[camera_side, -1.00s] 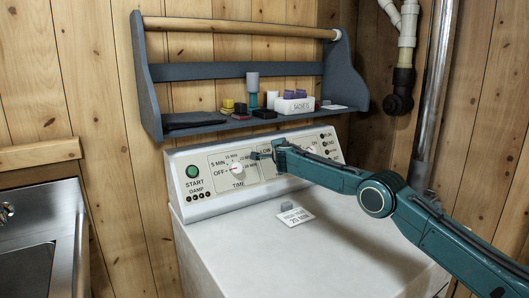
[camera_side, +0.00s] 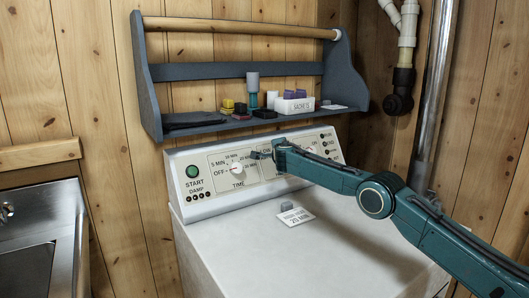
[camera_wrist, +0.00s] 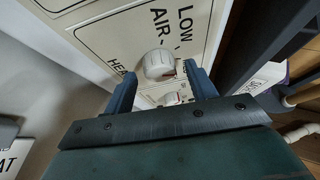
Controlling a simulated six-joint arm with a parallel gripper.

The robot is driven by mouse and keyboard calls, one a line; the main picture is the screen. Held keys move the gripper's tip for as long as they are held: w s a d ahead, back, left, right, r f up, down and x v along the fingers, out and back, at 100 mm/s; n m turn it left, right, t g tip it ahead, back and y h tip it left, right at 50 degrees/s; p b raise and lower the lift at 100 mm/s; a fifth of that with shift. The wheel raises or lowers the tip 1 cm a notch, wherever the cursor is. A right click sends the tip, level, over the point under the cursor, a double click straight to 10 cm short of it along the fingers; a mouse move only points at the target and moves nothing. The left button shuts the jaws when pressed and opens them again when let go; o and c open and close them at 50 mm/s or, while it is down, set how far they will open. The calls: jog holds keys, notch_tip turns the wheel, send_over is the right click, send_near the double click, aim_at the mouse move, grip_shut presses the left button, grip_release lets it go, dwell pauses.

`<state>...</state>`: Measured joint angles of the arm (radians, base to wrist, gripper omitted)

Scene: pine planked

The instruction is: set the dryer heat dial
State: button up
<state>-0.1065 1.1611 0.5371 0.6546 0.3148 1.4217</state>
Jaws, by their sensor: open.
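The dryer's control panel (camera_side: 218,181) slopes up at the back of the white machine. In the wrist view, a white round dial (camera_wrist: 158,63) sits beside the partly hidden lettering that starts "HEA", with "AIR" and "LOW" printed around it. My gripper (camera_wrist: 161,84) is open, its two blue fingers apart on either side of the view of this dial. I cannot tell whether they touch it. In the side view my gripper (camera_side: 264,155) is at the panel and hides this dial. The white time dial (camera_side: 237,169) shows to its left.
Another white knob (camera_wrist: 170,98) shows between the fingers. A green start button (camera_side: 192,171) is at the panel's left. A blue-grey shelf (camera_side: 225,127) with small items overhangs the panel.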

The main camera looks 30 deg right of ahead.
jog(key=shift+s+a+r, duration=0.1)
jog(key=v, duration=1.3)
jog(key=shift+s, duration=0.25)
dwell(0.3)
dwell(0.4)
jog(key=w+d+f+n+t+y, duration=0.3)
jog(key=f+n+y, duration=0.25)
jog(key=n, duration=0.95)
jog(key=shift+s+d+f+n+t+y, duration=0.15)
jog(key=shift+s+d+n+t+y, duration=0.4)
jog(key=shift+s+d+n, duration=0.8)
jog(key=shift+s+d+f+n+t+y, duration=0.3)
jog(key=shift+s+d+n+t, duration=0.4)
jog(key=shift+n, duration=1.2)
jog(key=shift+s+d+f+n+t+y, duration=0.1)
jog(key=shift+s+d+n+t+y, duration=0.4)
jog(key=shift+s+d+n+t, duration=0.8)
jog(key=shift+w+a+n+g, duration=0.4)
jog(key=shift+a+n+g, duration=0.05)
jog(key=shift+a+g, duration=0.1)
jog(key=shift+w+a, duration=0.15)
jog(key=shift+w, duration=3.2)
jog(key=shift+w+a, duration=0.15)
jog(key=shift+w, duration=3.2)
